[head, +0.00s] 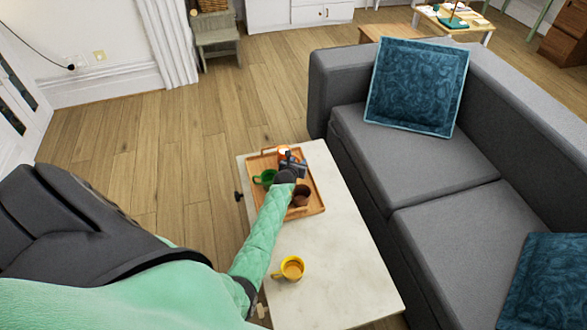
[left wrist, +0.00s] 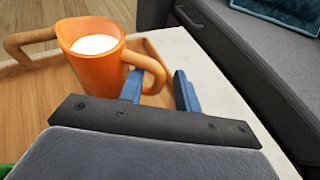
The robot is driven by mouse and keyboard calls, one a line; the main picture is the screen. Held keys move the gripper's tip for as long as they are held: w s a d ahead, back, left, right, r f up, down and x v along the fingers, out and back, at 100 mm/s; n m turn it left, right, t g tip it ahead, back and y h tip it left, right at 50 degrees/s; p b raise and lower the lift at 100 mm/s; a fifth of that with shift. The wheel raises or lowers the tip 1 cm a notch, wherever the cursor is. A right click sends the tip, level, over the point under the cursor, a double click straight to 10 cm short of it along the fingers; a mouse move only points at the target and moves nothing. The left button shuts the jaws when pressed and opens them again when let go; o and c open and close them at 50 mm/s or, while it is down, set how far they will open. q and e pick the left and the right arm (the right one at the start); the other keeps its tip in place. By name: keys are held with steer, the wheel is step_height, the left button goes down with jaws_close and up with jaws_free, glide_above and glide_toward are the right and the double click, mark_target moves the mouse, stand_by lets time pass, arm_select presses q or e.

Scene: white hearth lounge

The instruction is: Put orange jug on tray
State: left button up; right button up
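The orange jug (head: 284,152) stands upright at the far end of the wooden tray (head: 315,192), partly hidden by my left gripper (head: 291,163). In the left wrist view the orange jug (left wrist: 92,62) has a pale filling and its handle points right. The blue fingers of my left gripper (left wrist: 160,90) are apart, with the jug's handle at the left finger and partly in the gap. My right gripper is not in view.
A green mug (head: 264,178) and a brown cup (head: 302,196) are on the tray. A yellow mug (head: 290,268) stands on the white table (head: 335,270), whose near half is otherwise clear. A grey sofa (head: 440,190) borders the table on the right.

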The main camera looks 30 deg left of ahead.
arm_select(q)
steer(key=v, duration=0.9)
steer(key=shift+s+d, duration=0.1)
steer(key=shift+s, duration=0.05)
steer(key=s+d+r+n+t+y, duration=0.2)
steer(key=s+r+n, duration=0.1)
steer(key=r+n, duration=0.3)
steer(key=s+d+r+n+t+y, duration=0.1)
steer(key=s+r+n+t+y, duration=0.2)
steer(key=r, duration=0.5)
steer(key=s+d+r+n+g+y, duration=0.2)
steer(key=s+r+n+g+y, duration=0.15)
steer(key=s+n, duration=0.6)
steer(key=s+d+f+n+g+h, duration=0.6)
steer(key=s+d+n+g, duration=0.1)
steer(key=s+d+n, duration=0.4)
steer(key=s+d+r+n+g+h, duration=0.1)
steer(key=s+d+g+h, duration=0.4)
steer(key=s+d, duration=1)
steer(key=d+h, duration=0.2)
steer(key=h, duration=0.1)
steer(key=shift+s+d+r, duration=0.25)
steer(key=shift+r, duration=0.1)
